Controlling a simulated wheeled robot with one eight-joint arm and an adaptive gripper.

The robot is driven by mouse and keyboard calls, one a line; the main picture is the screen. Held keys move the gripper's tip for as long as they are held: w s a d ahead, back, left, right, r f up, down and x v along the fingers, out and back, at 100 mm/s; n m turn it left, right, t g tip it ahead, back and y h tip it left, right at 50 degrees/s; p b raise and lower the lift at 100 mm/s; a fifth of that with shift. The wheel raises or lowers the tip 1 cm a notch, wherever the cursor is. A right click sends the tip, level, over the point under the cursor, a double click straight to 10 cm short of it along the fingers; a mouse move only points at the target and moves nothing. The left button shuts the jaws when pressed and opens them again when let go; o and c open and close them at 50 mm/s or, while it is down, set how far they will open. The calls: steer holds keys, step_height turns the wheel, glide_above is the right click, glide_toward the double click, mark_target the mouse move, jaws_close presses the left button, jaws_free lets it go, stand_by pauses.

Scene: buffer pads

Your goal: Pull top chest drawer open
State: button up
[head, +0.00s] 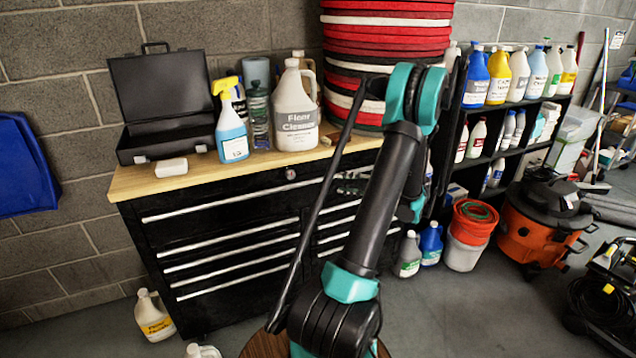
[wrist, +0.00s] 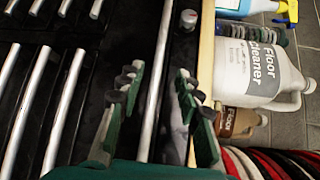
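The black tool chest (head: 135,236) stands against the wall under a wooden top. Its top drawer (head: 215,199) is wide, looks flush with the front, and has a long silver handle (head: 240,200). In the wrist view that handle (wrist: 155,110) runs lengthwise between the two green fingers of my gripper (wrist: 159,74). The gripper is open, one finger on each side of the handle in the picture; I cannot tell how near the fingers are to the drawer front. In the head view my arm mostly hides the gripper and the chest's right part.
Lower drawer handles (wrist: 68,105) lie beside the gripper. On the wooden top (head: 140,182) stand a floor cleaner jug (head: 295,110), a blue spray bottle (head: 231,135), an open black case (head: 165,95) and stacked red pads (head: 385,20). A bottle shelf (head: 510,155) stands right.

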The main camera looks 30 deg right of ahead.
mark_target(317, 181)
steer(key=x, duration=1)
steer(key=shift+w+a, duration=0.15)
steer(key=shift+w, duration=0.1)
steer(key=shift+c, duration=0.3)
jaws_close()
